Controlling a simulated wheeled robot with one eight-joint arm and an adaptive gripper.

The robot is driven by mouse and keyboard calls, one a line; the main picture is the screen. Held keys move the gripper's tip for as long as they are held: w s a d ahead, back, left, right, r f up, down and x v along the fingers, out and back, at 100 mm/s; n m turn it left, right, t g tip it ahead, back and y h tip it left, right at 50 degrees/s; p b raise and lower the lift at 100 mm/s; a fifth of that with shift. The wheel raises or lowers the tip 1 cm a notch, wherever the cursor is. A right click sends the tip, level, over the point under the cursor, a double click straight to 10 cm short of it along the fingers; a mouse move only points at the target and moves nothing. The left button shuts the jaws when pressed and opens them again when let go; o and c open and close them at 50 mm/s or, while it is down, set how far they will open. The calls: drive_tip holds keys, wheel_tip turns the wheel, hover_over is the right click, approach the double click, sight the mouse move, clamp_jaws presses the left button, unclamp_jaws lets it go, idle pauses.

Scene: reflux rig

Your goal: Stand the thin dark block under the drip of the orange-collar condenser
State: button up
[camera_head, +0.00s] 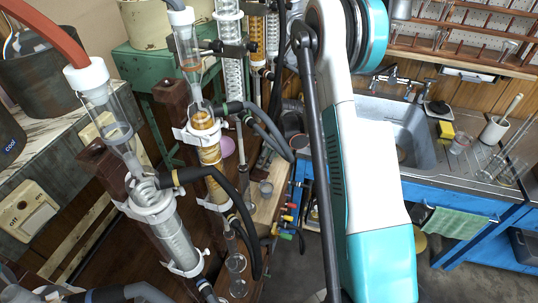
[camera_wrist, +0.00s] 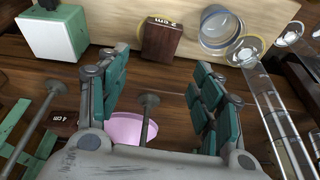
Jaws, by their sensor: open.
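In the wrist view my gripper (camera_wrist: 160,82) is open and empty, its teal pads wide apart. Another dark block marked 4 cm (camera_wrist: 62,121) is at lower left. In the head view a condenser with an amber inside (camera_head: 209,150) hangs in white clamps left of my arm. I cannot tell an orange collar on it for certain. My gripper is not visible in the head view.
A clear glass vessel (camera_wrist: 220,30) stands right of the 2 cm block, with glass tubing (camera_wrist: 275,115) beside it. A white-and-green block (camera_wrist: 55,34) is at left. A pink disc (camera_wrist: 128,128) lies below the gripper. Another condenser (camera_head: 165,230) and dark hoses crowd the rig.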

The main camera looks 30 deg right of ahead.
sight(259, 174)
drive_tip(key=b+x, duration=0.3)
drive_tip(key=x, duration=0.8)
drive_tip(key=shift+f+b, duration=0.2)
drive_tip(key=shift+b, duration=0.2)
drive_tip(key=c, duration=0.8)
drive_tip(key=o, duration=1.1)
drive_tip(key=v, duration=1.2)
